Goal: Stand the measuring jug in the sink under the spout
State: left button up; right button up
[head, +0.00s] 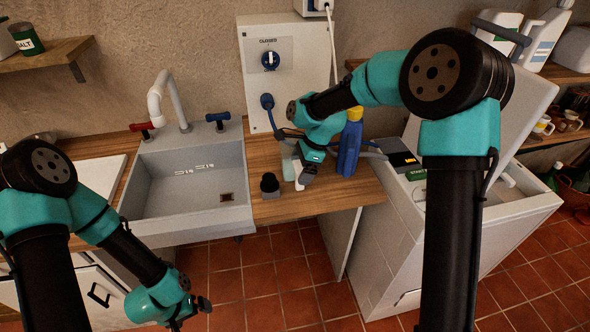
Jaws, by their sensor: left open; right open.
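The grey sink (160,210) is set into the wooden counter at the left, and its basin looks empty apart from the drain and small marks on its back wall. The white curved spout (158,100) rises behind the basin. A pale, partly see-through vessel (289,169), which seems to be the measuring jug, stands on the counter right of the sink, partly hidden by my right gripper (303,178). My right gripper is open beside it; I cannot tell whether they touch. My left gripper (198,308) is open and empty, low in front of the sink cabinet.
A small black object (269,184) stands left of the pale vessel. A blue bottle with a yellow cap (350,145) stands to its right. Red (142,128) and blue (218,117) tap handles flank the spout. An open white washing machine (400,235) is at the right.

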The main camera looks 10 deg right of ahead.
jog(key=c, duration=1.3)
notch_tip(320, 180, up, 10)
jog(key=shift+r, duration=0.1)
dwell(0.6)
